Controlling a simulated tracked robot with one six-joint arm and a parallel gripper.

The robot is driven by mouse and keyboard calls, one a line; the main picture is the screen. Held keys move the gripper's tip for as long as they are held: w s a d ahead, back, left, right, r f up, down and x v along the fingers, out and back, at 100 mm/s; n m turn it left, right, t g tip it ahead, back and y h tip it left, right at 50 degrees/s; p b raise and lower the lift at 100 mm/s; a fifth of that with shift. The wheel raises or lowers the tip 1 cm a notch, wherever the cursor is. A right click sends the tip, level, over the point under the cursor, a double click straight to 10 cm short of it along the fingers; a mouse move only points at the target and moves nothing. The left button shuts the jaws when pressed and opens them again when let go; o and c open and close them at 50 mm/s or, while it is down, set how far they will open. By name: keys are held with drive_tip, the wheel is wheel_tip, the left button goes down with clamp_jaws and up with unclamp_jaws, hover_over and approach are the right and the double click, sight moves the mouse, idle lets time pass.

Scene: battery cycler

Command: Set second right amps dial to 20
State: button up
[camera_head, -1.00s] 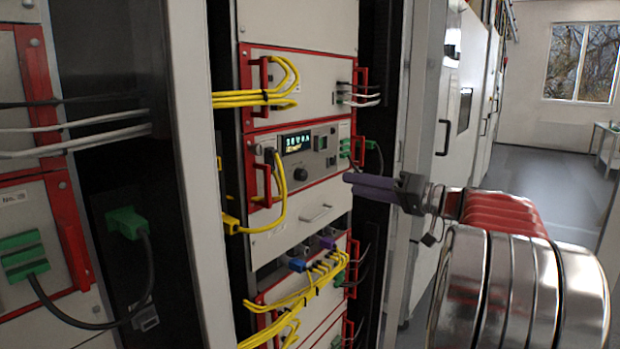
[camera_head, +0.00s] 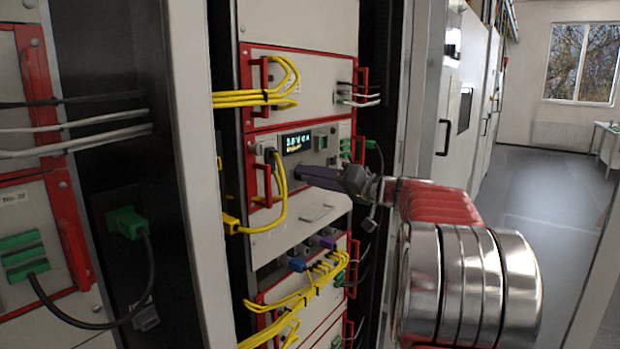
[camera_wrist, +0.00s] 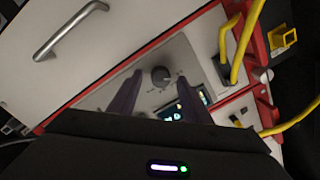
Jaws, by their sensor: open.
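The amps dial (camera_wrist: 160,75) is a dark round knob on a light panel in the wrist view. It lies between and beyond the two purple fingers of my gripper (camera_wrist: 158,88), which are apart with nothing between their tips. In the head view my gripper (camera_head: 297,170) points left at the panel and hides the dial. Whether the fingertips touch the dial cannot be told. A lit display (camera_head: 297,143) with teal digits sits above the fingers. It also shows in the wrist view (camera_wrist: 190,103), partly behind a finger. The dial's setting is too small to read.
Yellow cables (camera_head: 282,195) hang just left of the fingers, by a red handle (camera_head: 262,186). A metal handle (camera_head: 316,214) is on the panel below. Blue and purple connectors (camera_head: 298,265) sit lower. The aisle floor (camera_head: 540,215) at right is free.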

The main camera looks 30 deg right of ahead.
drive_tip(key=shift+w+a, duration=0.15)
drive_tip(key=shift+w, duration=0.1)
drive_tip(key=shift+c, duration=0.4)
drive_tip(key=c, duration=0.9)
drive_tip(key=shift+a, duration=0.2)
drive_tip(key=shift+c, duration=0.3)
drive_tip(key=shift+d, duration=0.15)
